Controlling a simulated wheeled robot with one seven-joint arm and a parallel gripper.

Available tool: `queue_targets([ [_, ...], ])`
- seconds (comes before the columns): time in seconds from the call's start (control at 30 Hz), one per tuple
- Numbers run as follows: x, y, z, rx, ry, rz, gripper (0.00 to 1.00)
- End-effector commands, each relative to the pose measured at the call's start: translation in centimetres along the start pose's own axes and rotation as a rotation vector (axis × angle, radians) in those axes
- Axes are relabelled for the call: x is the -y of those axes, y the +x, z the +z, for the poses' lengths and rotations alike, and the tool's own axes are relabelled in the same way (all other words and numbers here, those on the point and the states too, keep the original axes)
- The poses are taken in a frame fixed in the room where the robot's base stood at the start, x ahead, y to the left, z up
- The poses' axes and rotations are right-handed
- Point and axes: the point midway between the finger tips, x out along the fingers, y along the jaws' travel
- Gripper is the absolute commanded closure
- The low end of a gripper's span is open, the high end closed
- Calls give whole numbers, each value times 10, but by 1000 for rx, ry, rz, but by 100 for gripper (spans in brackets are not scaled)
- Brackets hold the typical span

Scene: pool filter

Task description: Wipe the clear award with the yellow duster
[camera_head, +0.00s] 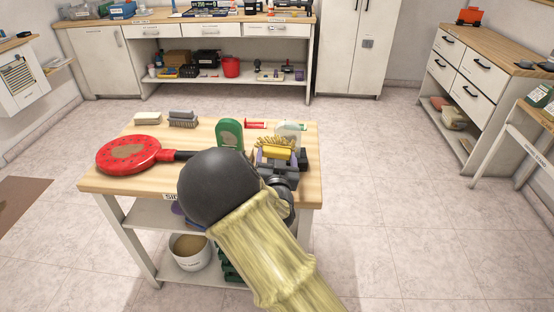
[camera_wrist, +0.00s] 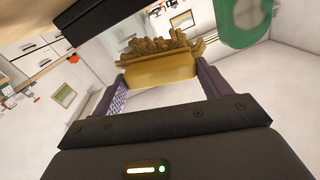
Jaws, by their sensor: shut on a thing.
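My gripper (camera_head: 277,158) is shut on the yellow duster (camera_head: 274,143), above the right part of the wooden table. In the wrist view the duster (camera_wrist: 160,70) sits crosswise between the two purple finger pads, its shaggy fringe pointing away from my palm. A pale, see-through piece with a green edge (camera_head: 292,127), which looks like the clear award, stands just behind the duster, partly hidden by it. I cannot tell whether they touch. A green upright piece with a pale oval middle (camera_head: 230,133) stands left of the duster; a green rounded piece (camera_wrist: 250,25) shows in the wrist view.
My arm hides the table's front right. The floor around is clear.

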Motion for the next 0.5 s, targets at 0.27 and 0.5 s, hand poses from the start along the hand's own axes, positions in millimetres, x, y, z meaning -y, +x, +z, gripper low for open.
queue_targets([
  [0.27, 2, 4, 1, 1, 0, -2, 42],
  [0.5, 9, 6, 2, 3, 1, -13, 42],
])
